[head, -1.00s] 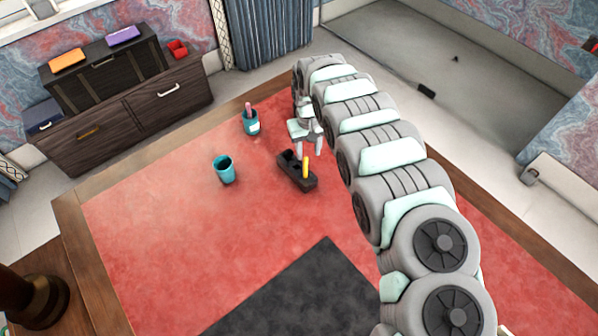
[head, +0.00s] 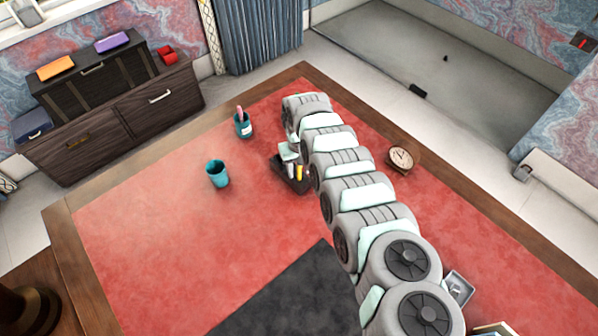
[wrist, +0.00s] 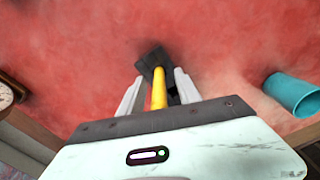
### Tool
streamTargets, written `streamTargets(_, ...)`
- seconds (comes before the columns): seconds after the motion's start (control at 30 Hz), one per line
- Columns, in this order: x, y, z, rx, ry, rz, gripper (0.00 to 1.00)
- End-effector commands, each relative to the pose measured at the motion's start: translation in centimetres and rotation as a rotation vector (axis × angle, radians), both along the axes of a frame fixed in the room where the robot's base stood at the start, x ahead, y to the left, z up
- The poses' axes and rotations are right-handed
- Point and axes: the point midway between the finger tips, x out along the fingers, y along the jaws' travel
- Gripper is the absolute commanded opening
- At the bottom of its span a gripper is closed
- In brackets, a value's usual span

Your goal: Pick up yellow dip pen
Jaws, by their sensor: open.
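The yellow dip pen (head: 299,172) stands upright in a dark pen holder (head: 304,187) on the red desk top. In the wrist view the pen (wrist: 159,88) is between the two fingers of my open gripper (wrist: 157,92), nearer the left finger. The dark holder (wrist: 153,60) shows beyond the fingertips. Something red lies beside the pen, partly hidden by the gripper body. In the head view my gripper (head: 290,168) is at the holder, and my arm hides part of it.
A teal cup (head: 218,175) stands left of the holder, and a teal cup with a pink item (head: 243,126) stands behind it. A round clock (head: 401,158) is to the right of my arm. A black mat (head: 275,295) lies in front.

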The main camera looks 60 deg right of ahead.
Motion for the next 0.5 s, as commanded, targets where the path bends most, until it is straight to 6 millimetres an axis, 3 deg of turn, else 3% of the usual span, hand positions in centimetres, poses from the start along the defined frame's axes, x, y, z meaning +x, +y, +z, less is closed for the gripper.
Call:
streamTargets(0.07, 0.01, 0.09, -0.82, 0.001, 0.001, 0.0, 0.4)
streamTargets(0.27, -0.05, 0.04, -0.72, 0.0, 0.001, 0.001, 0.4)
streamTargets(0.5, -0.06, 0.04, -0.7, 0.0, 0.001, 0.001, 0.22)
